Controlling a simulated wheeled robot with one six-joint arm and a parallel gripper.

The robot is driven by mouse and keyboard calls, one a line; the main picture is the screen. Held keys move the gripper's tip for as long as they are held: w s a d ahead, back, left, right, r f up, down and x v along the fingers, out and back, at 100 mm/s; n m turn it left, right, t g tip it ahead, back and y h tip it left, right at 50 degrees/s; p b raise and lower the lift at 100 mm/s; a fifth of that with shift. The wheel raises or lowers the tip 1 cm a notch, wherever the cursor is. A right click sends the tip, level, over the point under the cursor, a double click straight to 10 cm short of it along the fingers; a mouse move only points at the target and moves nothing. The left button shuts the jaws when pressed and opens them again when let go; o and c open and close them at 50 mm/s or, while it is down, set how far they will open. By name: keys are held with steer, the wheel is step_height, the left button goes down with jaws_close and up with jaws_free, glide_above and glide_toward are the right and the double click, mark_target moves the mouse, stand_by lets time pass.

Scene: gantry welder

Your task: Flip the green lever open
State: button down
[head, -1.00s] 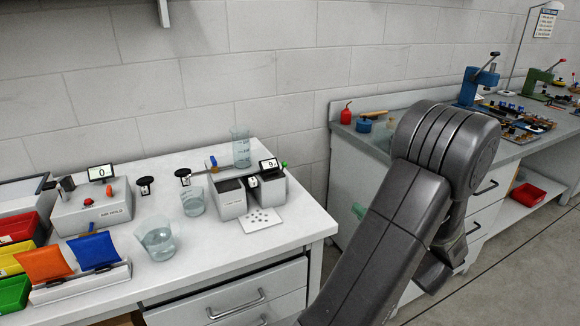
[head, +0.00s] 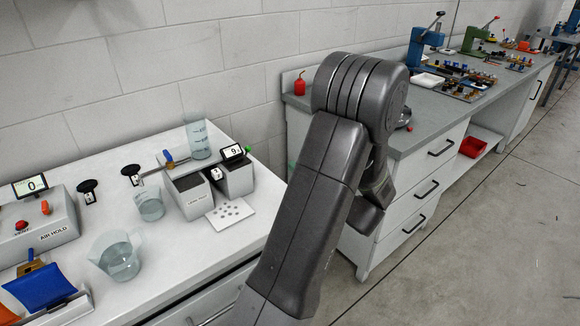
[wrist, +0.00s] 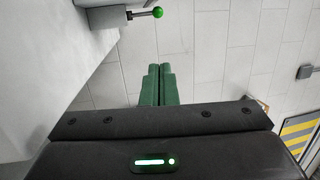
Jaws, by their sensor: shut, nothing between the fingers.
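In the head view the green knob (head: 249,149) shows small at the right end of the two-box device with a display reading 9. My gripper (wrist: 160,68) has green fingers pressed together with nothing between them. The fingers are apart from the knob, which appears above them in the wrist view. In the head view my arm hides the gripper.
The white bench (head: 180,262) holds a beaker (head: 119,257), a smaller beaker (head: 150,204), a tall cylinder (head: 197,137) and an air hold box (head: 38,222). A grey-topped bench (head: 420,130) stands to the right, with a red bottle (head: 300,84). Open floor lies at the lower right.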

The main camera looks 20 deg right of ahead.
mark_target(246, 153)
steer(key=w+a+r+p, duration=0.1)
steer(key=w+a+r, duration=0.1)
steer(key=w+a, duration=0.5)
steer(key=shift+w+a+p, duration=0.3)
steer(key=shift+a+p, duration=0.05)
steer(key=shift+p, duration=0.05)
steer(key=shift+w+r+g+p, duration=0.1)
steer(key=shift+r+g+p, duration=0.1)
steer(key=shift+g+p, duration=0.1)
